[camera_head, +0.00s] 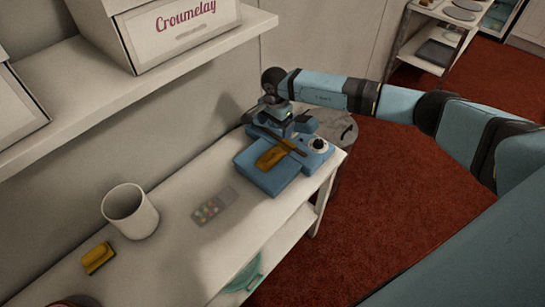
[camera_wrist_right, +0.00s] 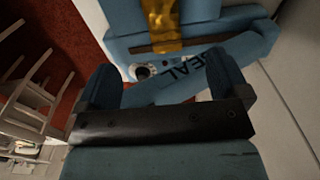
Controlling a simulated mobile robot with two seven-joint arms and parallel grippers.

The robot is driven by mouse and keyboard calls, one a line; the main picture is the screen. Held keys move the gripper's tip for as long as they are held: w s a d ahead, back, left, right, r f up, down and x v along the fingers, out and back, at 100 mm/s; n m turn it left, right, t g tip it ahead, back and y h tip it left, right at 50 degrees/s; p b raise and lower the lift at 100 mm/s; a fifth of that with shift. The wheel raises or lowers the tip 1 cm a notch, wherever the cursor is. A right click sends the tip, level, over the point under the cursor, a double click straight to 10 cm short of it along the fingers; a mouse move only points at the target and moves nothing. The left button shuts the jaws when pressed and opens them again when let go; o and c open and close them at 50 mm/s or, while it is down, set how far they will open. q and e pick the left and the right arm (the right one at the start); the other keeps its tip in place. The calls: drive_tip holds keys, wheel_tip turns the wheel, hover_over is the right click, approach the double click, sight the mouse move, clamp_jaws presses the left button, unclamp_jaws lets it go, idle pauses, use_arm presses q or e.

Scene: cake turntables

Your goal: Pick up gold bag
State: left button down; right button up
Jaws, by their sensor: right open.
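A gold bag (camera_head: 270,157) lies across the blue sealer (camera_head: 262,177) at the far end of the white counter. In the right wrist view the gold bag (camera_wrist_right: 163,24) is at the top, beyond the fingertips, on the sealer (camera_wrist_right: 200,38) beside a dark bar. My right gripper (camera_head: 287,122) is over the sealer's back part, behind the bag. Its two blue fingers are apart and empty in the wrist view (camera_wrist_right: 165,78), with the sealer's "SEAL" lettering and dial in the gap. My left gripper is not in view.
On the counter (camera_head: 175,245) stand a white mug (camera_head: 145,218), a clear packet with coloured pieces (camera_head: 214,206) and a small yellow item (camera_head: 97,258). A shelf (camera_head: 90,92) with a white box (camera_head: 170,38) overhangs the left. Red carpet (camera_head: 385,215) lies open at right.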

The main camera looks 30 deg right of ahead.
sight(272, 152)
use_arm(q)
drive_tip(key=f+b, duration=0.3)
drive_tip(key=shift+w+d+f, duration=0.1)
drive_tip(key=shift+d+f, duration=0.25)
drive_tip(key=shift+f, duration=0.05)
use_arm(e)
wheel_tip(272, 152, down, 8)
drive_tip(key=shift+a+r, duration=0.1)
drive_tip(key=shift+a, duration=0.05)
use_arm(q)
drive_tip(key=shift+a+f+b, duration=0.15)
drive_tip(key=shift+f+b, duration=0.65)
drive_tip(key=shift+b, duration=0.4)
use_arm(e)
drive_tip(key=f, duration=0.4)
drive_tip(key=shift+s+a+f, duration=0.1)
drive_tip(key=shift+a+f, duration=0.3)
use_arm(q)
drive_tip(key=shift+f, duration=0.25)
use_arm(e)
drive_tip(key=shift+f, duration=0.4)
drive_tip(key=shift+r, duration=0.1)
drive_tip(key=shift+c, duration=0.3)
drive_tip(key=c, duration=1)
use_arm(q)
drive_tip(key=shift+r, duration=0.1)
